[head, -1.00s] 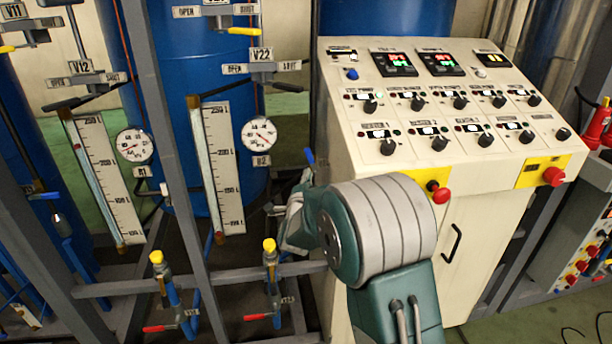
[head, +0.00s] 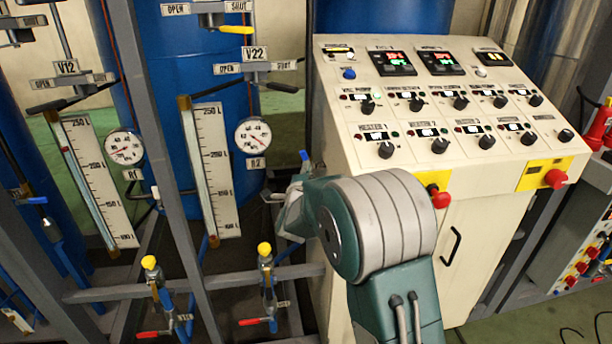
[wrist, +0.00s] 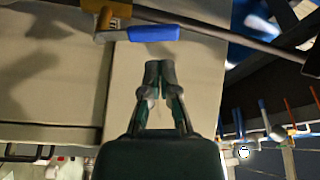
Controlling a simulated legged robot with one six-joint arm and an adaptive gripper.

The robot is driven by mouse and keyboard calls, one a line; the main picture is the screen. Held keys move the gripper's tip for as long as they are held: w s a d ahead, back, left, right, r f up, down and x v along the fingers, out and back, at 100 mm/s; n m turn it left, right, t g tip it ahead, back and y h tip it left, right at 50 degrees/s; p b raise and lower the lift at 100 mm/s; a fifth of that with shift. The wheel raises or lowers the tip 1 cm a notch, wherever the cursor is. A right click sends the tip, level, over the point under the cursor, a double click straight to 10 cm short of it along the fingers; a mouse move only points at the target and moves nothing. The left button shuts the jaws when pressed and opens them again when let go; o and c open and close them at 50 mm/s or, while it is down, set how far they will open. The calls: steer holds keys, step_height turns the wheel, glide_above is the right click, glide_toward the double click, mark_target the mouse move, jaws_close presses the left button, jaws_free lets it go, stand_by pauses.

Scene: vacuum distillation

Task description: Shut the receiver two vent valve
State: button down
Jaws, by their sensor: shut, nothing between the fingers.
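A blue-handled lever (wrist: 153,33) lies across the top of the wrist view, on a metal valve part. A blue lever tip (head: 305,155) shows beside the panel in the head view, probably the same one. No readable label marks it as the vent valve. My gripper (wrist: 160,68) is shut and empty, its fingertips just below the blue handle in the picture, with a gap between them. In the head view my arm hides the fingertips. The R2 gauge (head: 253,136) and level scale (head: 211,155) are left of my arm. Valve V22 (head: 256,66), with a black handle, is above them.
A control panel (head: 450,115) with knobs and red buttons stands close on the right. Grey frame posts (head: 165,150) and a low rail (head: 110,290) cross the left.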

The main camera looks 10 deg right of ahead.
steer(key=x, duration=0.4)
steer(key=shift+w+d, duration=0.1)
steer(key=shift+d, duration=0.2)
steer(key=shift+d+n, duration=0.15)
steer(key=shift+n, duration=0.15)
